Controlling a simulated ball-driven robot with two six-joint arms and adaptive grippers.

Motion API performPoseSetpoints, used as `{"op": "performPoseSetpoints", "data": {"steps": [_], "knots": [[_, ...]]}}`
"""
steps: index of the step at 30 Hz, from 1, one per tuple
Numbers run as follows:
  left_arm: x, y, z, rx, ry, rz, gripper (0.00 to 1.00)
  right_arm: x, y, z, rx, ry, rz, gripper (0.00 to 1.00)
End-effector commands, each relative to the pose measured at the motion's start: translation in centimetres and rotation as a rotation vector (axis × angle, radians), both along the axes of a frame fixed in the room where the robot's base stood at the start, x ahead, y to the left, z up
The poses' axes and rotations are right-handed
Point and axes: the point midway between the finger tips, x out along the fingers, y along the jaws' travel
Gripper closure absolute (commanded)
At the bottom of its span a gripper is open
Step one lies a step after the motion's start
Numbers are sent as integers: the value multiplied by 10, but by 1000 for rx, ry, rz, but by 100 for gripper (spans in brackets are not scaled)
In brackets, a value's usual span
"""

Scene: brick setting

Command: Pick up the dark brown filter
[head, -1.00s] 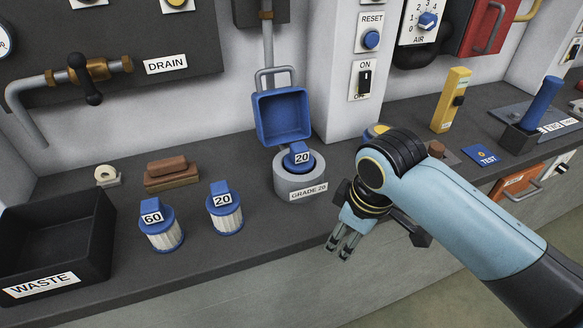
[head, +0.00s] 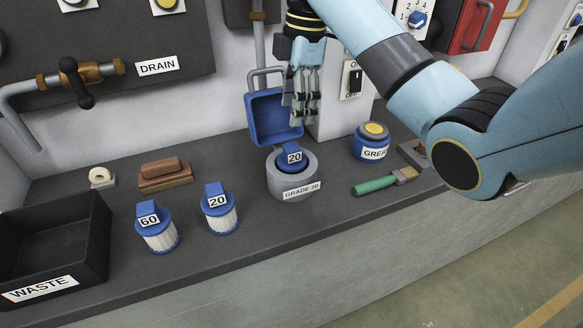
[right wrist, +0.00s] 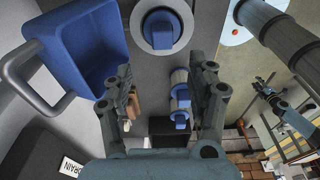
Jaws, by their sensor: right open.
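A filter with a blue cap marked 20 (head: 291,157) sits in the grey housing labelled GRADE 20 (head: 296,194); its body is hidden, so I cannot see whether it is dark brown. The housing's blue lid (head: 262,112) stands open behind it. Two white pleated filters with blue caps stand on the counter, one marked 60 (head: 158,232) and one marked 20 (head: 220,212). My right gripper (head: 301,118) is open and empty, pointing down above the housing, in front of the lid. In the right wrist view the seated cap (right wrist: 162,32) lies beyond the open fingers (right wrist: 160,80).
The black WASTE bin (head: 50,262) stands at the left. Reddish-brown blocks (head: 165,174) and a white roll (head: 100,176) lie behind the loose filters. A grease tin (head: 372,143) and a green-handled brush (head: 380,184) are right of the housing.

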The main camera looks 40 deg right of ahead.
Motion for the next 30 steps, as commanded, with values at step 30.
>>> {"op": "performPoseSetpoints", "data": {"steps": [30], "knots": [[-1,0,-1,0,1,0,62,-1,9,-101,-1,0,-2,45]]}}
